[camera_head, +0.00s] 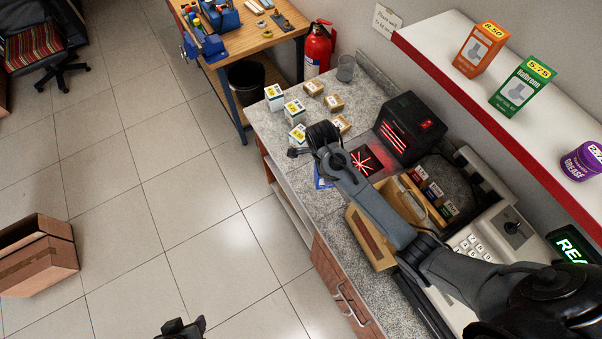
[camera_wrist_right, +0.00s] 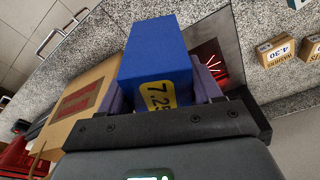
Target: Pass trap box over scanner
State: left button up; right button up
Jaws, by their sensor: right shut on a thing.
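My right gripper (camera_head: 322,165) is over the counter, just left of the scanner. In the right wrist view its jaws (camera_wrist_right: 165,100) are shut on a blue box (camera_wrist_right: 157,62) with a yellow 7.25 label. In the head view only a sliver of the blue box (camera_head: 321,181) shows beneath the gripper. The scanner (camera_head: 410,128) is a black upright housing with red lines and a flat dark plate (camera_head: 364,161) with a red star pattern. The plate (camera_wrist_right: 207,72) lies just right of the held box in the wrist view. Part of my left gripper (camera_head: 182,328) shows at the bottom edge; its jaws are unclear.
Several small white (camera_head: 294,109) and brown boxes (camera_head: 334,103) stand on the counter beyond my right gripper. A shelf (camera_head: 460,65) holds an orange box, a green box and a purple tub.

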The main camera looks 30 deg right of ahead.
jog(key=s+d+f+m+y+p, duration=0.1)
jog(key=s+d+m, duration=0.3)
jog(key=d, duration=0.4)
jog(key=s+d+m+g+p, duration=0.1)
jog(key=s+d+m+p, duration=0.1)
jog(key=s+d+m, duration=0.4)
jog(key=s+d+f+m+y+p, duration=0.1)
jog(key=s+d+m, duration=0.15)
jog(key=d, duration=0.65)
jog(key=w+d+f+m+b, duration=0.15)
jog(key=w+b, duration=0.25)
jog(key=w, duration=0.4)
jog(key=w+d+f+b, duration=0.2)
jog(key=w+b, duration=0.1)
jog(key=w, duration=0.4)
jog(key=a+r+p, duration=0.7)
jog(key=a+r, duration=0.3)
jog(key=a, duration=0.3)
jog(key=shift+a+r, duration=0.25)
jog(key=shift+a, duration=0.05)
